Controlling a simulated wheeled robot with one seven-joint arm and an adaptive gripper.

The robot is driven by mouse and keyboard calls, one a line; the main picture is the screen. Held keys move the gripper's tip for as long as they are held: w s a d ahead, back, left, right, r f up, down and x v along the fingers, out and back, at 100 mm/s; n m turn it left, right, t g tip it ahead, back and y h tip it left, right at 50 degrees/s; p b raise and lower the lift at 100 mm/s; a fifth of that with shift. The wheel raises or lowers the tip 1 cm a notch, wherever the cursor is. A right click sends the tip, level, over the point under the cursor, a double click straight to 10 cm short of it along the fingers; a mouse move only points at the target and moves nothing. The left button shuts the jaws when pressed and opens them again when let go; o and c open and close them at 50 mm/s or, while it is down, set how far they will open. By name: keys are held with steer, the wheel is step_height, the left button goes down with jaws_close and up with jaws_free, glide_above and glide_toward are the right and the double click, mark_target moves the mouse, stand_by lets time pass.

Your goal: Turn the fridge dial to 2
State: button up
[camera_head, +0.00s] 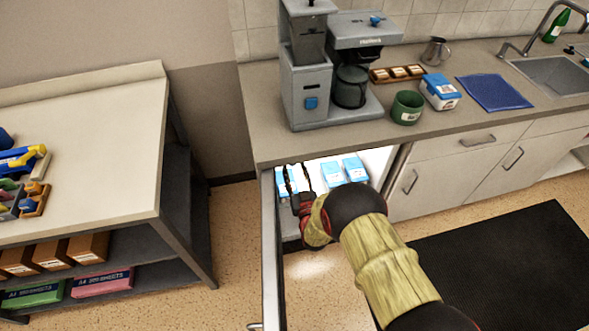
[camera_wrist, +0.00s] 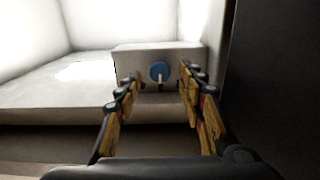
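The fridge dial (camera_wrist: 160,71) is a round blue knob on the front of a pale grey box (camera_wrist: 128,62) inside the fridge, seen in the wrist view. Its numbers and pointer are too small to read. My gripper (camera_wrist: 158,80) is open, with one finger on each side of the dial in the picture; I cannot tell whether they reach it. In the head view my gripper (camera_head: 294,180) extends into the open fridge (camera_head: 378,162) under the counter. The dial is not visible there.
Blue and white cartons (camera_head: 332,174) stand in the fridge near my gripper. The open fridge door (camera_head: 271,250) stands left of my arm. A coffee machine (camera_head: 305,85) and a green mug (camera_head: 407,107) are on the counter (camera_head: 270,145). A shelf table (camera_head: 100,150) stands at left.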

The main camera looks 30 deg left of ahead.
steer(key=shift+x, duration=0.8)
steer(key=shift+c, duration=1.4)
jaws_close()
